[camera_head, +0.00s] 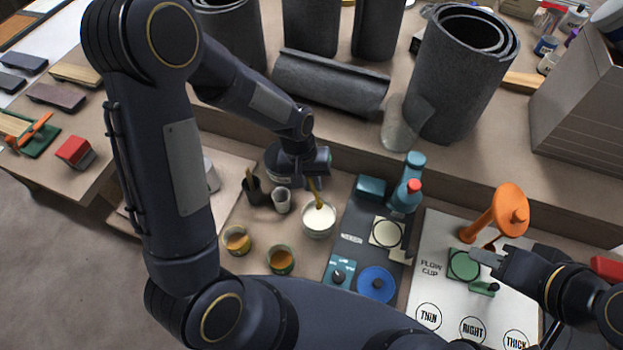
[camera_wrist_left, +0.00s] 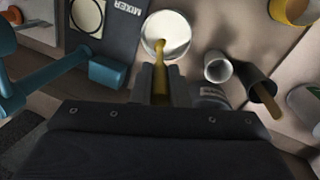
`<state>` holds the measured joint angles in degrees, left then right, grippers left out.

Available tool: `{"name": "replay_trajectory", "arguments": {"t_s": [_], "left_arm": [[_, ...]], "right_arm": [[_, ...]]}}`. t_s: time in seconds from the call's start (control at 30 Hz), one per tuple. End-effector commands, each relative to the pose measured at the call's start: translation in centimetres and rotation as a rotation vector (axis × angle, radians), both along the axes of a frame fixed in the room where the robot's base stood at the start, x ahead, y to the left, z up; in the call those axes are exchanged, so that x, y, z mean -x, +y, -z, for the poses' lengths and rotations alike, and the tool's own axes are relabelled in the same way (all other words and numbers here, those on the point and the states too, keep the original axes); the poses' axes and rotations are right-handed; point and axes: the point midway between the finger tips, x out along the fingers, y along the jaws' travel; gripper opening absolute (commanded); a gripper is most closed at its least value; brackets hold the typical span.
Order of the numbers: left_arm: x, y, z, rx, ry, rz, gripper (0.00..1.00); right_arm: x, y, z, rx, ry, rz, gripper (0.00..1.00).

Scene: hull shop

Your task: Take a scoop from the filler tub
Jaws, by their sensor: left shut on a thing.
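The filler tub (camera_head: 319,222), a small round tub of white paste, stands on the bench left of the mixer panel. It also shows at the top of the left wrist view (camera_wrist_left: 166,28). My left gripper (camera_wrist_left: 160,88) is shut on a yellow-brown scoop handle (camera_wrist_left: 161,62), just above and beside the tub. In the head view the handle (camera_head: 314,190) slants down into the tub, and its lower end meets the white paste. The scoop's working end is hidden in the paste. My right gripper (camera_head: 486,257) is by the flow cup stand; its jaw gap is unclear.
A grey cup (camera_head: 282,203), a dark holder (camera_head: 256,192) and two amber pots (camera_head: 281,261) stand left. An orange stand (camera_head: 510,203) rises at right.

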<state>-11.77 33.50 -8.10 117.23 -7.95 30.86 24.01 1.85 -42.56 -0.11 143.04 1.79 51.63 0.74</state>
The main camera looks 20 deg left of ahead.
Motion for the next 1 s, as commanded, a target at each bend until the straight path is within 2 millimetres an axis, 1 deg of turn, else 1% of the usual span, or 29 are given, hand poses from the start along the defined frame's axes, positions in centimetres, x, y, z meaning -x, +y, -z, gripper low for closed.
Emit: {"name": "replay_trajectory", "arguments": {"t_s": [0.03,1.0], "left_arm": [[0.0,0.0,0.8,0.000,0.001,0.000,0.00],[0.0,0.0,8.6,0.000,0.001,0.001,0.00]], "right_arm": [[0.0,0.0,0.7,0.000,0.000,0.000,0.36],[0.0,0.0,7.2,0.000,0.000,0.000,0.36]]}}
